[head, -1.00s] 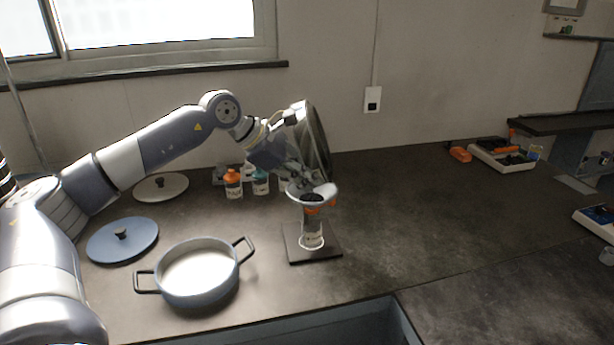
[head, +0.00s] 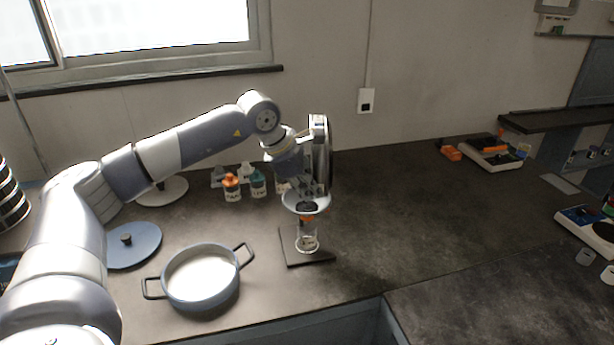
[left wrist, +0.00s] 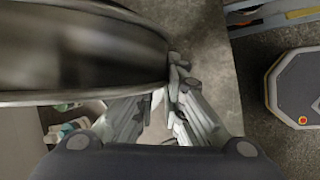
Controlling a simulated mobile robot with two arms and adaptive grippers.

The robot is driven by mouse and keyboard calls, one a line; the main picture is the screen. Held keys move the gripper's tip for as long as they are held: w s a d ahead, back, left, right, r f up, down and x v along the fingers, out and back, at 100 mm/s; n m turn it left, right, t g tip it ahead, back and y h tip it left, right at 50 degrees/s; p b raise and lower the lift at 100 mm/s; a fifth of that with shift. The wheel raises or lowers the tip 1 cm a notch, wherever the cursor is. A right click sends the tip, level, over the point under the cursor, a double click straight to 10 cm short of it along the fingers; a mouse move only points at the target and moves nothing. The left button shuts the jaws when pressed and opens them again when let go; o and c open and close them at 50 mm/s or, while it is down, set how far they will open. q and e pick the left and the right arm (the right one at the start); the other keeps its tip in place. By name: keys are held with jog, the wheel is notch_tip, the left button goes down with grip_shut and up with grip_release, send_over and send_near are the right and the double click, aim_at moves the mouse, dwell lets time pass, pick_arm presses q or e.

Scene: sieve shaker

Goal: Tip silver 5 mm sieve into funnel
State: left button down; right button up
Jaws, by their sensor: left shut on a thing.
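The silver sieve (head: 322,150) stands nearly vertical, edge-on, above the right side of the funnel in the head view. It also fills the upper left of the left wrist view (left wrist: 80,50). My left gripper (head: 313,188) is shut on its rim, just above the funnel; its fingers (left wrist: 172,90) show against the rim in the left wrist view. The pale funnel (head: 291,201) holds dark material and sits over a clear jar (head: 307,243) on a dark square base (head: 312,260). The sieve's inside is hidden in the head view. My right gripper is not in view.
A blue pot (head: 203,290) and a blue lid (head: 138,250) stand left of the funnel. Bottles with orange (head: 232,190) and teal (head: 258,185) caps stand behind. A dark sieve stack (head: 10,205) is at the left edge.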

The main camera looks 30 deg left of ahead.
aim_at(323, 175)
pick_arm(q)
jog(key=shift+d+r, duration=0.15)
jog(key=shift+r, duration=0.1)
jog(key=shift+f, duration=0.15)
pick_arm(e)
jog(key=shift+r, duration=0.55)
pick_arm(q)
jog(key=shift+w+y+p, duration=0.1)
jog(key=shift+y+p, duration=0.2)
jog(key=shift+p, duration=0.15)
jog(key=y+p, duration=0.1)
jog(key=p, duration=0.1)
jog(key=d+r+g+p, duration=0.1)
jog(key=p, duration=0.1)
jog(key=w+g+y+p, duration=0.1)
jog(key=p, duration=0.1)
jog(key=shift+d+r+m+y, duration=0.2)
jog(key=shift+d+m+y, duration=0.1)
jog(key=shift+d, duration=0.05)
jog(key=shift+w+d+f+g+y+p, duration=0.1)
jog(key=shift+w+d+g+y+p, duration=0.05)
jog(key=shift+g+y+p, duration=0.3)
jog(key=shift+f, duration=0.1)
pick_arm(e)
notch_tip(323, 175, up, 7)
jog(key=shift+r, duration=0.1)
